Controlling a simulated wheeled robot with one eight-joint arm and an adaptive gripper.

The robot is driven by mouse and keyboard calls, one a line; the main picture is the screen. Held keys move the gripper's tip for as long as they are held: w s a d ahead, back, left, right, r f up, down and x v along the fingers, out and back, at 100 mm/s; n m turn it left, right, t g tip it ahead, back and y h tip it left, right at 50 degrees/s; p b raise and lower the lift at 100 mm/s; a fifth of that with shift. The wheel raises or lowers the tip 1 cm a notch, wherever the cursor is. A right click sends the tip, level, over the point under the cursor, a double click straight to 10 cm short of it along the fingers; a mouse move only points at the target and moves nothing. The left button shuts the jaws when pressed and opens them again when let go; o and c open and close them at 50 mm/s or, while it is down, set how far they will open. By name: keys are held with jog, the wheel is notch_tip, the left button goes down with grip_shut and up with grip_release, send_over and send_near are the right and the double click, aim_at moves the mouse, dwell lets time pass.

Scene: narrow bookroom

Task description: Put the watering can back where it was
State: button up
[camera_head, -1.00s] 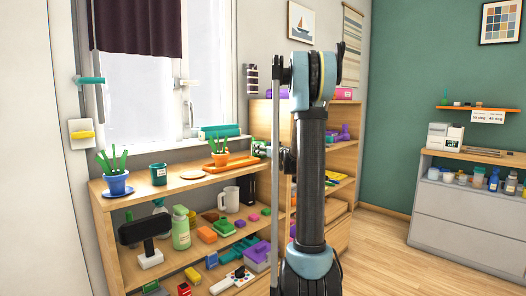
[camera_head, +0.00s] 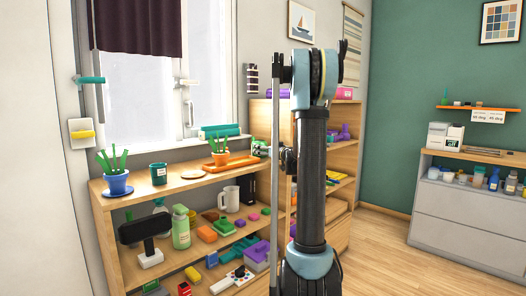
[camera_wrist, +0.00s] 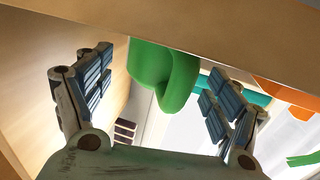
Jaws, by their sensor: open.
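A smooth, rounded green object (camera_wrist: 165,72), which looks like the watering can, shows in the wrist view. It lies between the two spread fingers of my gripper (camera_wrist: 158,68), with gaps on both sides. Its upper part in that picture is cut off by a wooden board edge, so its full shape is hidden. My gripper is open and holds nothing. In the head view a small green patch (camera_head: 260,148) shows at the right end of the low shelf top, partly behind my arm; I cannot tell whether it is the same object.
The low wooden shelf (camera_head: 130,204) carries a blue-potted plant (camera_head: 116,184), a dark green cup (camera_head: 158,174) and an orange tray (camera_head: 231,163) with a potted plant. Its lower boards are crowded. A taller wooden bookcase (camera_head: 341,145) stands to the right. Open floor (camera_head: 385,255) lies right of it.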

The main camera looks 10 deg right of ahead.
jog(key=v, duration=1.1)
jog(key=s+a+f+g, duration=0.45)
jog(key=s+a, duration=0.25)
jog(key=s, duration=0.3)
jog(key=s+a+f+g, duration=0.4)
jog(key=s+a+f, duration=0.2)
jog(key=s, duration=0.5)
jog(key=s+d+f+m+g+h, duration=0.2)
jog(key=s+f, duration=0.5)
jog(key=s, duration=0.5)
jog(key=s+d+f+m+g+h, duration=0.2)
jog(key=s+d+f+h, duration=0.3)
jog(key=s, duration=0.7)
notch_tip(320, 180, down, 2)
jog(key=shift+d+f+m+g, duration=0.1)
jog(key=shift+d+m+g, duration=0.25)
jog(key=shift+g, duration=0.5)
jog(key=shift+s, duration=0.15)
